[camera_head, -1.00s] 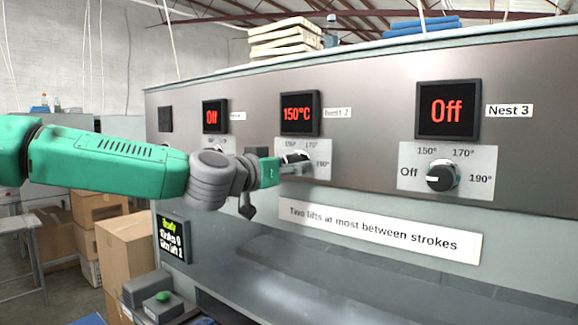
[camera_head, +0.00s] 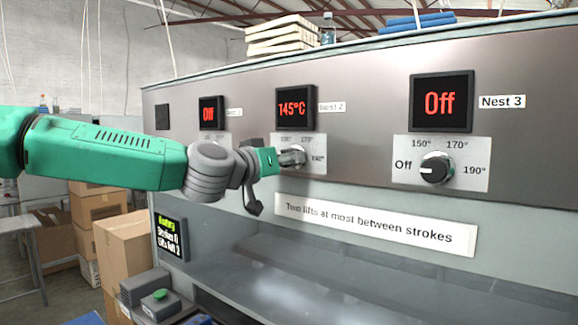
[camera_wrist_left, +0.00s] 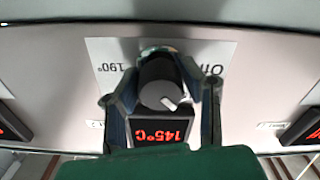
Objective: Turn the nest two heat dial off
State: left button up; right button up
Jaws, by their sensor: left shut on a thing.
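The nest two heat dial (camera_head: 297,155) is a dark knob on a pale plate, partly hidden by my left gripper (camera_head: 288,158). In the left wrist view, upside down, the dial (camera_wrist_left: 158,85) sits between the two fingers of my left gripper (camera_wrist_left: 162,76), which is shut on it. Its white mark points toward the display side, short of the Off label (camera_wrist_left: 207,72). The nest two display (camera_head: 296,107) reads 145°C in red.
The nest three dial (camera_head: 437,168) and its display (camera_head: 441,102), reading Off, are to the right. The nest one display (camera_head: 211,112) reads Off. A sign (camera_head: 375,225) is below the dials. Cardboard boxes (camera_head: 124,250) stand at lower left.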

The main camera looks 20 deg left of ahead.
pick_arm(q)
jog(key=n+b, duration=0.1)
jog(key=n, duration=0.1)
jog(key=n+b, duration=0.1)
jog(key=n, duration=0.1)
jog(key=shift+f+n, duration=0.2)
jog(key=shift+n, duration=0.1)
jog(key=shift+d+n+b, duration=0.1)
jog(key=shift+n+b, duration=0.6)
jog(key=shift+n, duration=1.6)
jog(key=o, duration=1.2)
jog(key=shift+c, duration=0.2)
jog(key=shift+r, duration=0.1)
jog(key=shift+a, duration=0.2)
